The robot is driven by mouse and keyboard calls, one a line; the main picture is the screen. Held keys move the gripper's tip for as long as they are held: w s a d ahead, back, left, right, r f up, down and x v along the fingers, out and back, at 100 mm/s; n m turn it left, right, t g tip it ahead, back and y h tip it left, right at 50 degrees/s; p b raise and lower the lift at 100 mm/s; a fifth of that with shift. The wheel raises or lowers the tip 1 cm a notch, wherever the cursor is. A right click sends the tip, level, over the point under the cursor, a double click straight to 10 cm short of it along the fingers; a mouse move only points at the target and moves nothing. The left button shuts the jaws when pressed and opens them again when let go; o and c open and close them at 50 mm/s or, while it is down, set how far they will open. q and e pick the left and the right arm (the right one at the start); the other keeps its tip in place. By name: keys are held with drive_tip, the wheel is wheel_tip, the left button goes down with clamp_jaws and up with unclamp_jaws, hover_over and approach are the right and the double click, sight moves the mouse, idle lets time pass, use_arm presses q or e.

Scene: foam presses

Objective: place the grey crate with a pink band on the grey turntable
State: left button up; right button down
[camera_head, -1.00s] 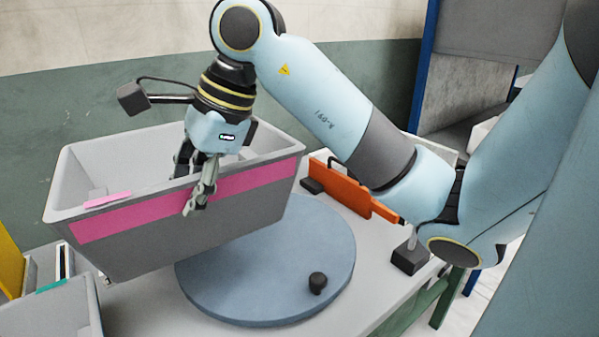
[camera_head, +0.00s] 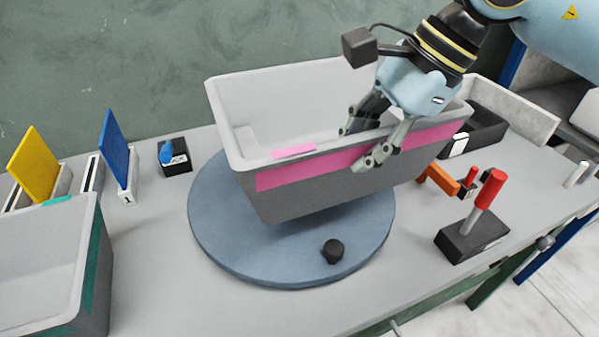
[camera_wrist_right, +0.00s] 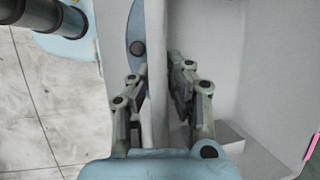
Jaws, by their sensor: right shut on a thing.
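The grey crate with a pink band (camera_head: 300,204) is above the grey turntable (camera_head: 225,245) in the head view, tilted slightly, and covers much of the disc. I cannot tell whether its underside touches the turntable. My right gripper (camera_head: 365,148) is shut on the crate's near wall, one finger inside and one outside over the pink band. In the right wrist view my gripper (camera_wrist_right: 160,95) straddles the crate's wall (camera_wrist_right: 155,50), and part of the turntable (camera_wrist_right: 137,25) shows beyond. A black knob (camera_head: 333,251) stands on the turntable's front part. My left gripper is not in view.
A grey crate with a teal band (camera_head: 95,275) stands at the left front. Yellow (camera_head: 35,165) and blue (camera_head: 118,150) panels stand behind it. A black block with a red handle (camera_head: 475,235) and a dark tray (camera_head: 485,130) are on the right. The front table strip is clear.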

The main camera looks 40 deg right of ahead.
drive_tip(key=w+f, duration=0.2)
drive_tip(key=w, duration=0.1)
drive_tip(key=w+a+f, duration=0.1)
drive_tip(key=w+f, duration=0.1)
drive_tip(key=w, duration=0.1)
drive_tip(key=w+f+p, duration=0.1)
drive_tip(key=w+f, duration=0.1)
drive_tip(key=w, duration=0.2)
drive_tip(key=shift+w+a, duration=0.1)
drive_tip(key=shift+a, duration=0.1)
drive_tip(key=shift+w+f, duration=0.15)
drive_tip(key=shift+f, duration=0.05)
wheel_tip(320, 180, down, 3)
drive_tip(key=shift+f+p, duration=0.2)
drive_tip(key=shift+p, duration=0.4)
drive_tip(key=shift+f, duration=0.25)
drive_tip(key=c, duration=1.3)
unclamp_jaws()
